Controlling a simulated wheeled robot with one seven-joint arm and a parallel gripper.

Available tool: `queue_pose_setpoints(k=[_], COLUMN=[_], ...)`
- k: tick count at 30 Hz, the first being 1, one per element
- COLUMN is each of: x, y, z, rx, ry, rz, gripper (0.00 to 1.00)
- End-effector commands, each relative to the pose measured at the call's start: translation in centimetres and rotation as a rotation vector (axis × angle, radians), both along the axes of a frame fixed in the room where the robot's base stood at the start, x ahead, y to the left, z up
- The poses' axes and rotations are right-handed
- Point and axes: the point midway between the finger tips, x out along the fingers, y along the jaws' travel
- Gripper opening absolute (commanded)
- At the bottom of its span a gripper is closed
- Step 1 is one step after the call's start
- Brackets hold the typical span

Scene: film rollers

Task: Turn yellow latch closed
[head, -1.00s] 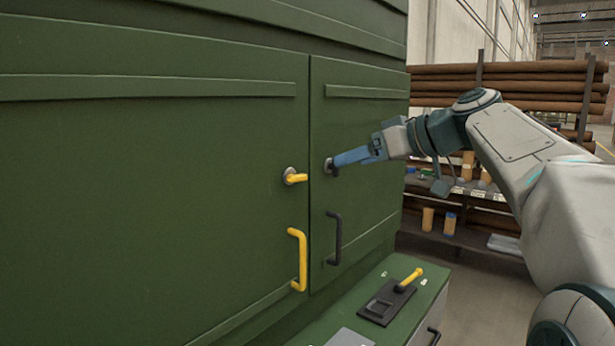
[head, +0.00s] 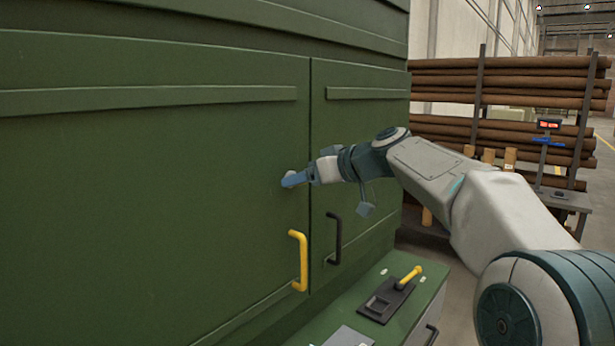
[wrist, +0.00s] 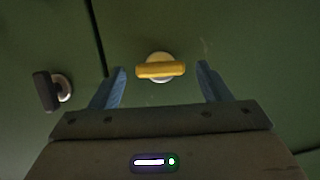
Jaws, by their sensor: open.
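The yellow latch (wrist: 160,70) is a short bar on a round pale base on the green cabinet door. In the wrist view it lies horizontal, between and just beyond my two fingertips, with a gap to each finger. My gripper (wrist: 162,78) is open, with its blue fingers on either side of the latch. In the head view my gripper (head: 288,181) is at the left door by the seam and hides the yellow bar; only part of the pale base shows. Whether a finger touches the latch cannot be told.
A black latch (wrist: 48,91) sits across the door seam. A yellow handle (head: 300,261) and a black handle (head: 334,238) are below on the doors. A ledge (head: 418,302) with a yellow lever (head: 409,278) juts out lower down. Pipe racks (head: 500,80) stand behind.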

Motion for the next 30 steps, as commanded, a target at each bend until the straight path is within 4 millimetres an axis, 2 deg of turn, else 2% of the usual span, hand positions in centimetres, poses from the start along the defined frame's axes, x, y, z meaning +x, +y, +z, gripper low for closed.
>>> queue_pose_setpoints(k=[5, 10, 22, 30], x=[-0.01, -0.02, 0.05, 0.24], y=[0.01, 0.00, -0.06, -0.21], z=[-0.01, 0.00, 0.01, -0.09], rx=[0.000, 0.000, 0.031, 0.141], ry=[0.000, 0.000, 0.039, 0.179], rz=[0.000, 0.000, 0.000, 0.000], gripper=[0.71, 0.26, 0.26, 0.26])
